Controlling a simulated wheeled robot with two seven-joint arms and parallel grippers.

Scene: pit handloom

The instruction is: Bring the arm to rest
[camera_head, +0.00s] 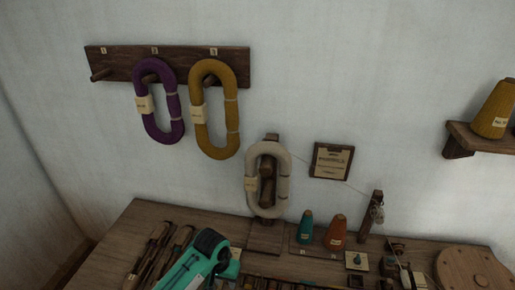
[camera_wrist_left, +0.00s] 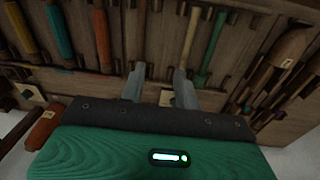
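My left arm (camera_head: 190,268) comes in at the bottom of the head view, teal with a black joint, over the left part of the bench. Its fingertips cannot be made out there. In the left wrist view my left gripper (camera_wrist_left: 159,85) shows two grey fingers standing apart with nothing between them. They point toward a wooden tool rack or tray (camera_wrist_left: 165,40) that holds several tools with coloured handles. My right gripper is in neither view.
A peg rail (camera_head: 120,62) holds a purple hank (camera_head: 175,105) and a mustard hank (camera_head: 231,110). A pale hank (camera_head: 284,188) hangs on a stand on the bench (camera_head: 135,215). Teal (camera_head: 306,228) and orange (camera_head: 336,232) cones stand beside it. A round wooden disc (camera_head: 470,268) sits at right.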

